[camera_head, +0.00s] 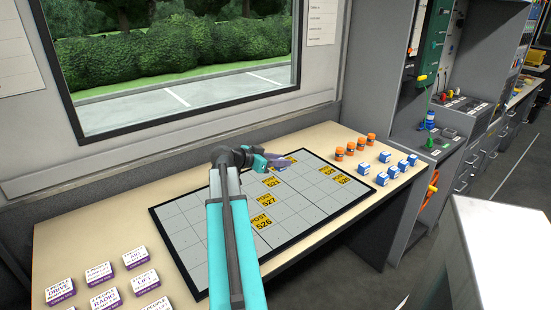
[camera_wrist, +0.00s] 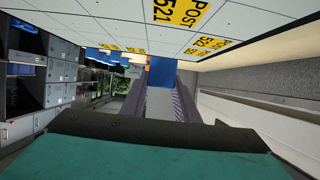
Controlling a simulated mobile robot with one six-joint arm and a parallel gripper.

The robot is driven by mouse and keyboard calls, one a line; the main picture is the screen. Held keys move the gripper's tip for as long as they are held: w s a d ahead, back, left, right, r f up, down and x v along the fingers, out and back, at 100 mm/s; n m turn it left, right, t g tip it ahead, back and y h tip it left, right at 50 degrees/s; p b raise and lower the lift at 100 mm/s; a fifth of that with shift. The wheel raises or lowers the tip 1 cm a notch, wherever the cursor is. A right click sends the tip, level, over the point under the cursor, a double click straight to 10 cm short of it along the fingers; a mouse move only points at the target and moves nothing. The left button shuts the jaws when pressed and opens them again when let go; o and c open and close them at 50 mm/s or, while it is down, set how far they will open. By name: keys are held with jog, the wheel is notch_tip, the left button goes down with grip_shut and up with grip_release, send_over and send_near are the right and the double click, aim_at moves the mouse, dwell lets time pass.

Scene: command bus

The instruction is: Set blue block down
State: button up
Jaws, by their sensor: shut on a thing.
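My gripper (camera_head: 279,162) is over the far part of the gridded grey mat (camera_head: 186,238), near a yellow post label (camera_head: 271,182). In the wrist view, my gripper (camera_wrist: 160,98) is shut on a blue block (camera_wrist: 162,69), which sits between the tips of the purple-grey fingers. The mat (camera_wrist: 122,12) and its yellow POST 521 label (camera_wrist: 180,10) show along the top of that view. I cannot tell whether the block touches the mat. In the head view the block is mostly hidden by the gripper.
Several blue-and-white blocks (camera_head: 385,157) and orange canisters (camera_head: 350,149) stand right of the mat on the table (camera_head: 100,225). White-and-purple tiles (camera_head: 97,272) lie at the front left. Several mat cells are empty. A window (camera_head: 180,60) is behind.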

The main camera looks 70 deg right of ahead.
jog(key=shift+w+d+f+p, duration=0.2)
jog(key=shift+w+d, duration=0.6)
jog(key=shift+d, duration=0.5)
jog(key=shift+w+d+f+p, duration=0.15)
jog(key=shift+w+d, duration=0.6)
jog(key=shift+d, duration=0.5)
jog(key=shift+w+d+f+p, duration=0.1)
jog(key=shift+w+d+p, duration=0.1)
jog(key=shift+w+d, duration=0.85)
jog(key=shift+s+d, duration=0.25)
jog(key=shift+f+p, duration=0.3)
jog(key=shift+f, duration=1.45)
jog(key=shift+f, duration=0.1)
jog(key=o, duration=1)
jog(key=b+v, duration=0.1)
jog(key=v, duration=1.1)
